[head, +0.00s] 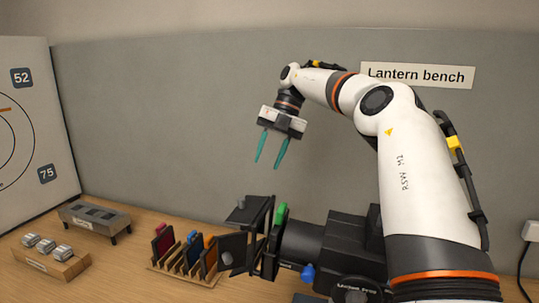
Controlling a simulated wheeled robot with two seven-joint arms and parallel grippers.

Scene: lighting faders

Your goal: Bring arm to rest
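My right arm comes in from the right and arches up in front of the grey back panel. My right gripper (267,163) hangs from it, pointing down, with its two teal fingers apart and nothing between them. It is in the air above the black stage lantern (320,240), clear of it. My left arm and gripper are not in view. My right arm hides part of the lantern's right side.
A wooden rack of coloured filter frames (180,272) stands left of the lantern. A grey slotted block (95,217) and a wooden holder (48,265) with silver pieces are farther left. A dial board (30,120) stands at the left edge. A sign (417,75) reads "Lantern bench".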

